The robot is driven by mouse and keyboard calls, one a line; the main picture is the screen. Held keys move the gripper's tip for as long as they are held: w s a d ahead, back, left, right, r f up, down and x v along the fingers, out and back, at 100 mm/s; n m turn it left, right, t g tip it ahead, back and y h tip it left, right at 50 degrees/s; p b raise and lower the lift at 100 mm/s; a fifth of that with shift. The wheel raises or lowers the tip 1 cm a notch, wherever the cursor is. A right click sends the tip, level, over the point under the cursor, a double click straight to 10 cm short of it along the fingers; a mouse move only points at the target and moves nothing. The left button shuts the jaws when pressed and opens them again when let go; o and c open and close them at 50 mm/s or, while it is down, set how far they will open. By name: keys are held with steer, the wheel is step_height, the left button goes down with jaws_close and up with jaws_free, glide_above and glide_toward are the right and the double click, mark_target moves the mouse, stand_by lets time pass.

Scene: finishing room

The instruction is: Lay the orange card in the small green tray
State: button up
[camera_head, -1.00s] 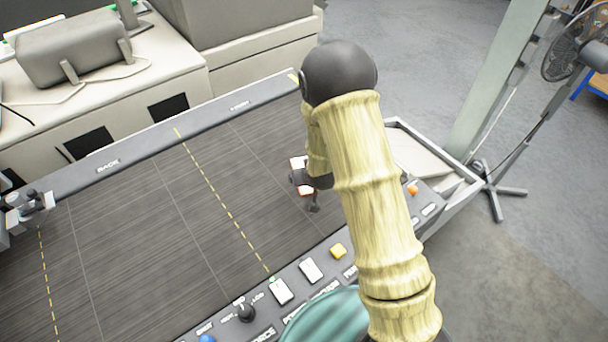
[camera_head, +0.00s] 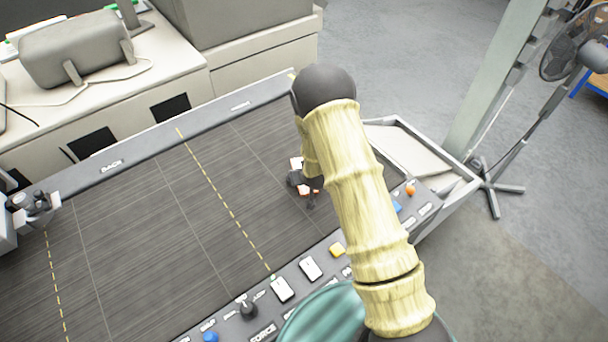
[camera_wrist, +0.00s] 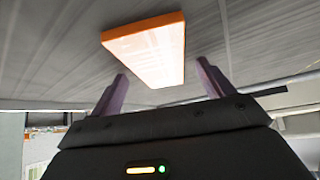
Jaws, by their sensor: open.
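The orange card (camera_wrist: 148,50), a flat rectangle with a bright pale face and orange edges, lies on the dark grey bed in the wrist view. In the head view only bits of the card (camera_head: 296,162) show around my gripper (camera_head: 304,183). In the wrist view my gripper (camera_wrist: 162,69) is open, its two purple-grey fingers apart at the near end of the card. I cannot tell whether they touch it. I cannot make out a small green tray in either view.
A control panel with buttons and a dial (camera_head: 247,308) runs along the bed's near edge. A raised rail (camera_head: 110,165) bounds the far side. A pale-bottomed side bin (camera_head: 410,150) and a fan stand are at right. The bed (camera_head: 150,250) is clear at left.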

steer(key=c, duration=1.1)
steer(key=shift+c, duration=0.2)
step_height(320, 180, up, 10)
steer(key=b, duration=0.3)
